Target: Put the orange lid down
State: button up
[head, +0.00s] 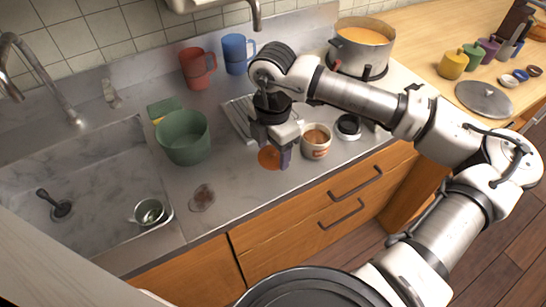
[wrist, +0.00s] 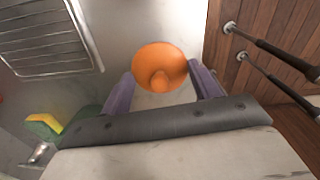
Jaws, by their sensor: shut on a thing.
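The orange lid (wrist: 160,62) is a round disc with a small knob, seen between the two purple fingertips of my gripper (wrist: 163,85) in the wrist view. In the head view the lid (head: 268,158) shows just below and beside my gripper (head: 282,158), low over the grey counter (head: 235,185) near its front edge. My gripper is shut on the lid by its knob. I cannot tell whether the lid touches the counter.
A white cup with brown contents (head: 316,142) stands just right of my gripper. A metal rack (head: 240,118) lies behind it. A green pot (head: 183,138) stands to the left, near the sink (head: 95,215). A small reddish item (head: 202,198) lies near the front. Counter between them is clear.

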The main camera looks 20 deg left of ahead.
aim_at(273, 155)
jog(key=shift+f+p, duration=0.4)
jog(key=shift+f, duration=1.9)
jog(key=shift+f, duration=0.15)
jog(key=o, duration=0.9)
jog(key=shift+o, duration=0.2)
jog(key=shift+r, duration=0.35)
notch_tip(273, 155, up, 12)
jog(key=shift+f+b, duration=0.15)
jog(key=shift+b, duration=0.9)
